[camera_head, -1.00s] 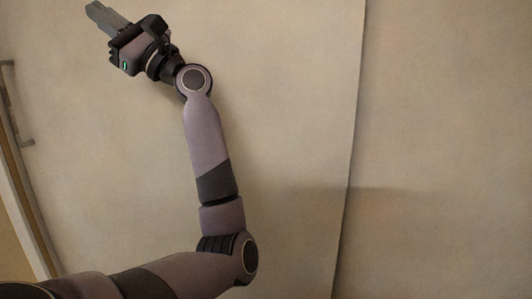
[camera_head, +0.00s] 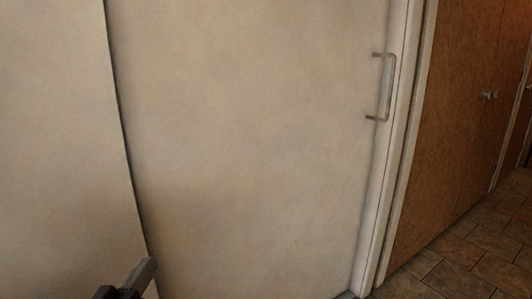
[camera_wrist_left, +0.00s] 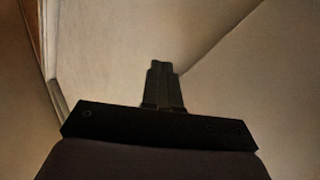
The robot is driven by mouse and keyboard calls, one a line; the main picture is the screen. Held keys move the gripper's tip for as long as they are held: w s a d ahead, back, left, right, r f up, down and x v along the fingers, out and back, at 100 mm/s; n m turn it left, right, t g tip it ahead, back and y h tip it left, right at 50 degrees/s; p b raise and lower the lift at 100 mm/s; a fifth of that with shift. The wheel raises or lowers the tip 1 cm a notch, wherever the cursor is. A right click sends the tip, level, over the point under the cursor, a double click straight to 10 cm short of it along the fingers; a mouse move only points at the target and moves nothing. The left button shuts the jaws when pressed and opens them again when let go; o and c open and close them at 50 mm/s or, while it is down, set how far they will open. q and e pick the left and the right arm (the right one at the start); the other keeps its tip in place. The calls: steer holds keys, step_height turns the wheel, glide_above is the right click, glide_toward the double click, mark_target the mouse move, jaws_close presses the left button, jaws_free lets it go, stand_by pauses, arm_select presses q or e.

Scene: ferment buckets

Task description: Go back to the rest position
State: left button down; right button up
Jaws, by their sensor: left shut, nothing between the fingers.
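My left gripper (camera_head: 140,275) shows at the bottom left of the head view, where only its tip and a bit of its dark body are in frame. In the left wrist view its two fingers (camera_wrist_left: 162,85) are together, with nothing between them. It is in front of the pale door panels; whether it touches them cannot be told. My right gripper is in neither view.
A pale door panel (camera_head: 250,130) fills the middle of the head view, with a metal handle (camera_head: 388,88) near its right edge. Another pale panel (camera_head: 60,130) is at left. Brown cabinet doors (camera_head: 460,110) stand at right, above a clear tiled floor (camera_head: 460,265).

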arm_select(q)
steer(key=s+d+f+m+g+h, duration=0.1)
steer(key=s+d+f+m+g, duration=0.3)
steer(key=s+f, duration=0.5)
steer(key=s+d+f+m+g, duration=0.2)
steer(key=s+d+f+g, duration=0.25)
steer(key=s+f, duration=0.4)
steer(key=s+a+r+y+p, duration=0.1)
steer(key=a+r+p, duration=0.2)
steer(key=r+p, duration=0.9)
steer(key=p, duration=1)
steer(key=shift+s+a+r+n+g+y+p, duration=0.15)
steer(key=shift+a+r+n+g+y+p, duration=0.15)
steer(key=shift+r+g+p, duration=0.05)
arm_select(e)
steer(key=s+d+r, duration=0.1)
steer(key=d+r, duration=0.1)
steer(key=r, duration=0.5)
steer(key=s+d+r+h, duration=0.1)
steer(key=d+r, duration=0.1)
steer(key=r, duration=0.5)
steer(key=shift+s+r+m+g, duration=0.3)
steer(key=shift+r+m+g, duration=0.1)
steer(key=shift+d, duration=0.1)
